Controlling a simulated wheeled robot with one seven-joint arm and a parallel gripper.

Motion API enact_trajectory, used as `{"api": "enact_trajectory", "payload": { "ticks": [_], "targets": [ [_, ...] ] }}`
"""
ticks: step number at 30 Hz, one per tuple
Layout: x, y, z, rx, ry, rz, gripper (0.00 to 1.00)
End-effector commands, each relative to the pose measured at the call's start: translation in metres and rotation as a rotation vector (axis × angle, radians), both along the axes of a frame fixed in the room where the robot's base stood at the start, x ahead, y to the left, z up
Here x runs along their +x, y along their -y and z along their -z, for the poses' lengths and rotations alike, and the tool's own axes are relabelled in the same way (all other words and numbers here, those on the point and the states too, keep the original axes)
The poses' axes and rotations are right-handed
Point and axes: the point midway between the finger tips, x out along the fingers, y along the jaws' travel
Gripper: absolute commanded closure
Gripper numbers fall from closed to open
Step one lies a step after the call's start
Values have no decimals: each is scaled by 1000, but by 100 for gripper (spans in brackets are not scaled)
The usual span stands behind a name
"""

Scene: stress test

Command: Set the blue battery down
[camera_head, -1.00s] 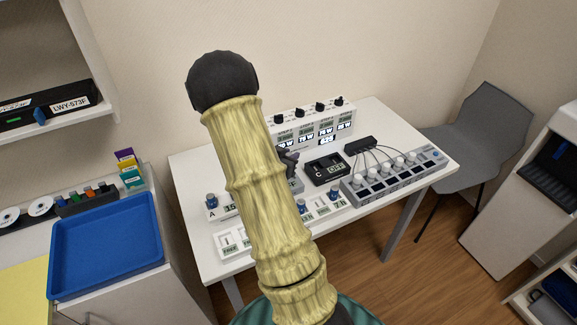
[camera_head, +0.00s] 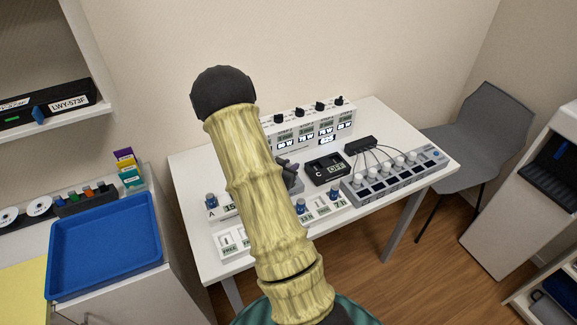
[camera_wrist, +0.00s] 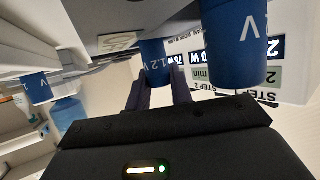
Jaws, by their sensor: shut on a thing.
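A blue battery marked 1.2 V (camera_wrist: 154,62) shows between the two dark fingers of my gripper (camera_wrist: 160,92) in the wrist view. The fingers are shut on it; its far end is hard to make out. In the head view my arm covers most of the gripper and the held battery. Other blue batteries stand on the table, one at the left (camera_head: 211,200) beside the A label and two right of my arm (camera_head: 301,206) (camera_head: 334,194). In the wrist view another battery (camera_wrist: 235,45) looms close on the right and one (camera_wrist: 38,88) shows at the left.
A blue tray (camera_head: 105,245) lies left. A grey chair (camera_head: 480,130) stands right.

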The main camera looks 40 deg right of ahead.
Motion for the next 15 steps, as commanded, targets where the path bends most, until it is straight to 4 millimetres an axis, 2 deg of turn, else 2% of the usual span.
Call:
{"api": "enact_trajectory", "payload": {
  "ticks": [11,12,14,15],
  "targets": [
    [0,0,7,0,0,0,100],
    [0,0,7,0,0,0,70],
    [0,0,7,1,0,0,59],
    [0,0,7,1,0,0,56]
  ]
}}
